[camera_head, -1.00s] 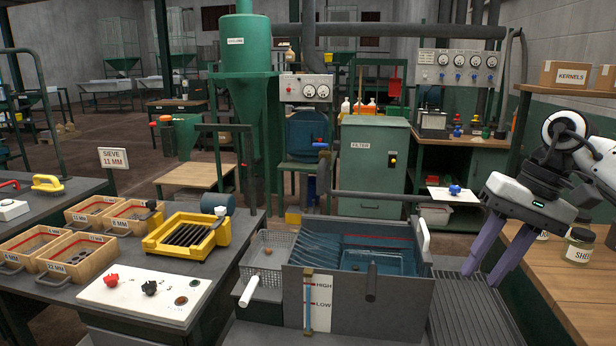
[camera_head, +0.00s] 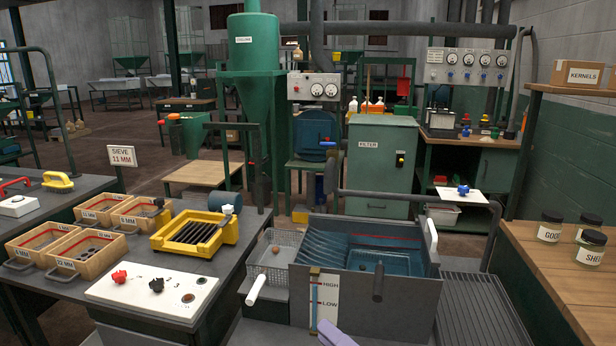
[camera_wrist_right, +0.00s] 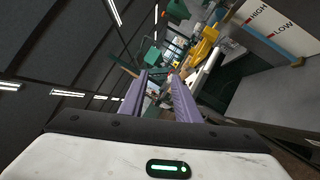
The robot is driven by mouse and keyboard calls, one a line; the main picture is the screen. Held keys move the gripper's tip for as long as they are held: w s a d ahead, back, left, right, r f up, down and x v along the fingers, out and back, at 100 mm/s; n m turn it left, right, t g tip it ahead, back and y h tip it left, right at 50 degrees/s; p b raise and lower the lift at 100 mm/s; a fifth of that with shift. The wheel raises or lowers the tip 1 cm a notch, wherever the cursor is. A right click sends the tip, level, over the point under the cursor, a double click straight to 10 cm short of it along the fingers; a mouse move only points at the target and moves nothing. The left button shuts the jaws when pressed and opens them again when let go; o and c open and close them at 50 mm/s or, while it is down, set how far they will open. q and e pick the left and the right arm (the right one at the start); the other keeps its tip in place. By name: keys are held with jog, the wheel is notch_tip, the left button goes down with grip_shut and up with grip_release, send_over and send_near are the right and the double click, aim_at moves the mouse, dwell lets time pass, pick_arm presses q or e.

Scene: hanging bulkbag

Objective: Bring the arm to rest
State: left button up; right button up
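My right gripper shows only as a purple fingertip (camera_head: 335,334) at the bottom edge of the head view, in front of the grey water tank (camera_head: 400,305). In the right wrist view the right gripper (camera_wrist_right: 157,85) has its two purple fingers apart, with nothing between them. The same tank's front with the HIGH and LOW gauge (camera_wrist_right: 268,32) lies at the upper right of that view. The rest of my right arm is out of the head view. My left gripper is in neither view.
A white panel with red and black knobs (camera_head: 148,291) and a yellow sieve frame (camera_head: 196,233) stand on the left bench. Several wooden bins (camera_head: 49,246) are beside them. Labelled jars (camera_head: 550,227) stand on the wooden bench (camera_head: 535,262) at right, whose near part is clear.

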jog(key=s+d+f+m+t+h, duration=0.1)
jog(key=s+d+f+m+h, duration=0.2)
jog(key=f+m, duration=0.35)
jog(key=d+f+m+t+h, duration=0.1)
jog(key=d+f+m+h, duration=0.2)
jog(key=f+m+h, duration=0.35)
jog(key=s+d+f+m+g+h, duration=0.1)
jog(key=s+d+f+m+g, duration=0.2)
jog(key=s+f+m, duration=0.5)
jog(key=s+d+f+m+g+h, duration=0.2)
jog(key=s+f+m, duration=0.6)
jog(key=s, duration=0.4)
jog(key=d+g, duration=0.1)
jog(key=g, duration=0.1)
jog(key=shift+d+f+m+g, duration=0.15)
jog(key=shift+f+m+g, duration=0.15)
jog(key=shift+h, duration=0.25)
